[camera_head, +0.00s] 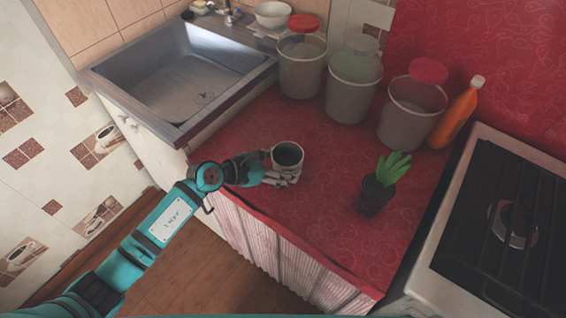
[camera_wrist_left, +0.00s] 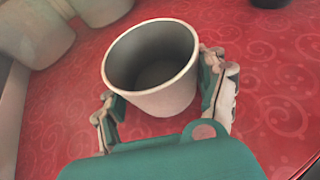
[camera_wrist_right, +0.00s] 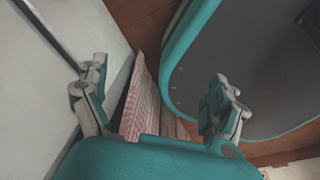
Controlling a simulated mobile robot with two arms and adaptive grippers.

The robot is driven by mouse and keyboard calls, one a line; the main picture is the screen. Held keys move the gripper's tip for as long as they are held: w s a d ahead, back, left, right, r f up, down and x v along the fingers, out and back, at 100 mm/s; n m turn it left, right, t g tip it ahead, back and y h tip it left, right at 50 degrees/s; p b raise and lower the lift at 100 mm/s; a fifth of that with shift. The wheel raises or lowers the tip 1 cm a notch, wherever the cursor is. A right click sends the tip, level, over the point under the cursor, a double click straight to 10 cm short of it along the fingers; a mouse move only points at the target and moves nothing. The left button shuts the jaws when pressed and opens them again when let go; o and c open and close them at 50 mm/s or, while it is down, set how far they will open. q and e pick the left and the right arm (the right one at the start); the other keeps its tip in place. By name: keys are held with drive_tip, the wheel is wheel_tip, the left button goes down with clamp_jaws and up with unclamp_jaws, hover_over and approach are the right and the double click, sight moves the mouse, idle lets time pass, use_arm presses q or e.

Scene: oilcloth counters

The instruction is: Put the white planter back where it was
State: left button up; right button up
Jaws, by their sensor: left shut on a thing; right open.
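The white planter (camera_head: 287,156) is an empty, round, tapered pot with a dark inside, near the counter's left front part in the head view. It is upright or nearly so. My left gripper (camera_head: 279,174) is shut on it, with one finger on each side of its wall. The left wrist view shows the planter (camera_wrist_left: 165,98) between the fingers. I cannot tell whether its base touches the red oilcloth counter (camera_head: 310,215). My right gripper (camera_wrist_right: 158,98) is open and empty, low beside a white cabinet side, and is out of the head view.
A black pot with a green plant (camera_head: 374,197) stands right of the planter. Several buckets, one at the back (camera_head: 301,62), and an orange bottle (camera_head: 457,115) line the rear. A sink (camera_head: 185,85) is left, a stove (camera_head: 520,220) right. The counter's middle is clear.

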use_arm(q)
drive_tip(key=shift+f, duration=0.15)
drive_tip(key=shift+f, duration=0.15)
drive_tip(key=o, duration=1.3)
drive_tip(key=shift+f, duration=0.1)
drive_tip(key=shift+r, duration=0.4)
drive_tip(key=v, duration=1)
drive_tip(key=shift+s+a+b, duration=0.15)
drive_tip(key=shift+a+b, duration=0.2)
drive_tip(key=shift+s+a+r, duration=0.35)
drive_tip(key=shift+a+r, duration=0.1)
